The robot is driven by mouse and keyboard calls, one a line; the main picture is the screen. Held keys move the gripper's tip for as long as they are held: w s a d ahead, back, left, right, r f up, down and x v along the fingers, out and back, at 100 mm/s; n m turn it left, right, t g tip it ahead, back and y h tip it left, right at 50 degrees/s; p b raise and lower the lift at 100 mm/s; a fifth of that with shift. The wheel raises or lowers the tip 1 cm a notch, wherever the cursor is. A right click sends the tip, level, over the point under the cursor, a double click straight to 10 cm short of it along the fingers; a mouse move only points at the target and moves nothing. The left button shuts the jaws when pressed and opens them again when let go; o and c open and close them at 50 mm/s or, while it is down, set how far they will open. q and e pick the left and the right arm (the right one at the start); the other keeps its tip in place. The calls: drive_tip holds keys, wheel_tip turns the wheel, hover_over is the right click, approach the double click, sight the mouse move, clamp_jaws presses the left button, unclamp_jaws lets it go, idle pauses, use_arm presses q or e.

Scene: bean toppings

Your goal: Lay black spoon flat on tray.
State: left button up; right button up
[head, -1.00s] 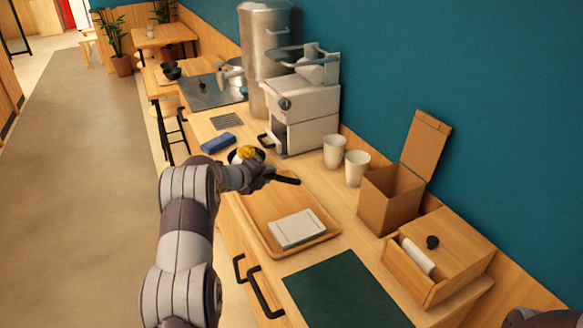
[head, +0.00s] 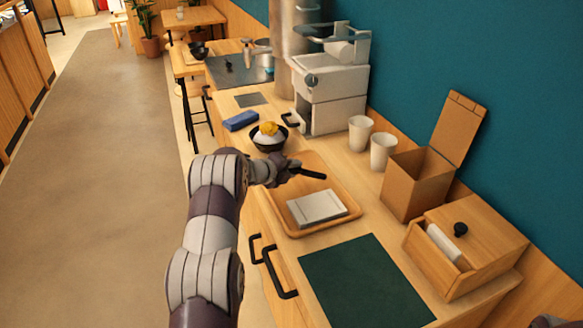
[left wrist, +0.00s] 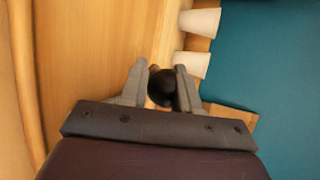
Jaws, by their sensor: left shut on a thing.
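My left gripper (head: 285,172) is over the far left part of the wooden tray (head: 339,184). It is shut on the black spoon (head: 311,174), whose dark end sticks out to the right in the head view. In the left wrist view the spoon's dark rounded part (left wrist: 163,88) shows between the two grey fingers. The spoon appears held above the tray; its exact height is hard to tell.
A black bowl (head: 269,143) with white and yellow food stands just beyond the tray. A blue cloth (head: 240,121) lies behind it. White cups (head: 383,151), an open cardboard box (head: 414,187) and a wooden box (head: 468,245) stand right. A dark green mat (head: 365,283) lies in front.

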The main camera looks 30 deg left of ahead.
use_arm(q)
drive_tip(key=shift+f, duration=0.6)
drive_tip(key=shift+w, duration=0.1)
drive_tip(key=o, duration=1.8)
drive_tip(key=shift+r, duration=0.1)
drive_tip(key=s+r+p, duration=0.1)
drive_tip(key=s+r, duration=0.1)
drive_tip(key=s+a+r, duration=0.1)
drive_tip(key=s+r, duration=0.1)
drive_tip(key=s+r+p, duration=0.1)
drive_tip(key=s+r, duration=0.1)
drive_tip(key=shift+s+a+p, duration=0.1)
drive_tip(key=shift+a+p, duration=0.2)
